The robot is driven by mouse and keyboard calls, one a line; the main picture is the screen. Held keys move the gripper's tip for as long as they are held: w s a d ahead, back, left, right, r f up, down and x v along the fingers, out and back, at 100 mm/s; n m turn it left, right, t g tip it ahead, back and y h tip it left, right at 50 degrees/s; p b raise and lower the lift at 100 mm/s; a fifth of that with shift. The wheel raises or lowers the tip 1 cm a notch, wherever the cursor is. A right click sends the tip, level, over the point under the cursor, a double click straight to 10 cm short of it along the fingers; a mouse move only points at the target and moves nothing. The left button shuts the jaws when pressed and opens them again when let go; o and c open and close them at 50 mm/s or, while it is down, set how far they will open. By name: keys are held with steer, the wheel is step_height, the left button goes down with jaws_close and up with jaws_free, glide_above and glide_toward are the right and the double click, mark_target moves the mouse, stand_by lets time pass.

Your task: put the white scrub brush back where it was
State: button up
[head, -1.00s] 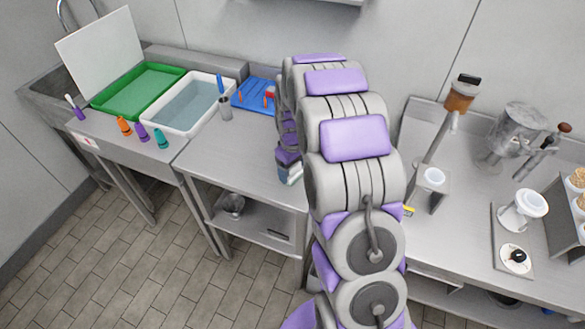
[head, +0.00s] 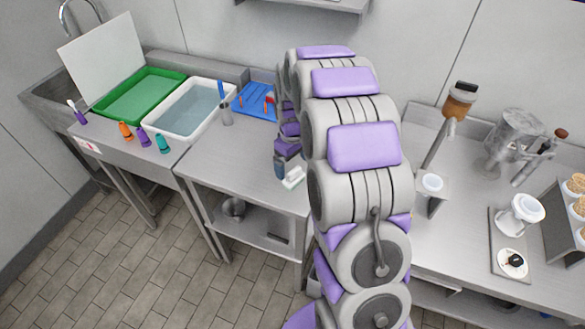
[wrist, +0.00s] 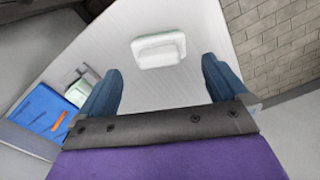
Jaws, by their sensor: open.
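The white scrub brush (head: 293,178) lies on the steel table near its front edge, beside my gripper (head: 281,170). In the wrist view the brush (wrist: 158,50) is a pale block with a looped handle on the bare table top. It lies beyond the gap between the fingertips. My gripper is open (wrist: 162,76) and empty, with its two dark blue fingers spread apart. My arm hides part of the table and the wall behind it.
A blue tray (head: 252,102) with orange and red items lies farther back, near a grey holder (head: 227,114). A water-filled white tub (head: 166,132) and a green tray (head: 113,106) are at left. The table left of the brush is clear.

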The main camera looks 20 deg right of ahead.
mark_target(293, 169)
step_height(293, 169, up, 6)
steer(key=shift+f+p, duration=0.25)
steer(key=shift+p, duration=0.35)
steer(key=s+a+r+m, duration=0.1)
steer(key=s+a+r, duration=0.35)
steer(key=s, duration=0.45)
steer(key=s+a+r+m, duration=0.1)
steer(key=s+a+r, duration=0.2)
steer(key=s+r, duration=0.35)
steer(key=s+a+f+m+g, duration=0.1)
steer(key=s+a+m, duration=0.1)
steer(key=s, duration=1.9)
steer(key=shift+a+g, duration=0.4)
steer(key=shift+a, duration=0.15)
steer(key=shift+d+m, duration=0.15)
steer(key=shift+m, duration=0.15)
